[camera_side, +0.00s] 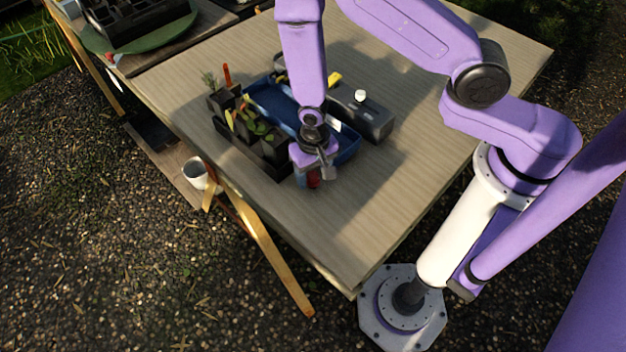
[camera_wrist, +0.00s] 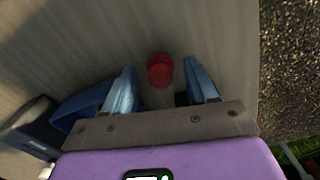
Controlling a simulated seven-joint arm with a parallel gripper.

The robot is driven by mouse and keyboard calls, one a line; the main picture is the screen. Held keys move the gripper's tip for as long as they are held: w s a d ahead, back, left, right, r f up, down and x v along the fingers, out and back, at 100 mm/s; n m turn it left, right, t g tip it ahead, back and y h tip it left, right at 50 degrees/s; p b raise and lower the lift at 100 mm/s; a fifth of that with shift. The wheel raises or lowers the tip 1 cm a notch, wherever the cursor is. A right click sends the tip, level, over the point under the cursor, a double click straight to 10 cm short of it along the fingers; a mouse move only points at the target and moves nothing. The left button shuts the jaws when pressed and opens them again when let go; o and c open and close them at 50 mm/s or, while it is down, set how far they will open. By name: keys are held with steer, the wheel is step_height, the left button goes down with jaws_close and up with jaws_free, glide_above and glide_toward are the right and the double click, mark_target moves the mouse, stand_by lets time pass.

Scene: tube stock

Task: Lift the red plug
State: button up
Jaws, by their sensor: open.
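The red plug (camera_wrist: 160,70) shows in the wrist view between the two blue fingers of my gripper (camera_wrist: 166,92). It has a round red top, and a pale body seems to run below it toward the palm. The fingers stand apart on either side of it, with a gap visible on both sides. In the side view the plug shows as a small red patch (camera_side: 313,178) just under my gripper (camera_side: 318,172), near the front corner of the blue tray. Much of it is hidden by the gripper there.
The blue tray (camera_side: 349,153) lies beside my gripper, with a dark planter (camera_side: 262,160) of small pots to its left. A dark box (camera_side: 372,122) with a white knob stands right of it. The wooden table (camera_side: 350,225) is clear toward the front and right.

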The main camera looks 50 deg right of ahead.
steer(key=shift+f, duration=0.75)
steer(key=c, duration=1)
steer(key=shift+r, duration=0.15)
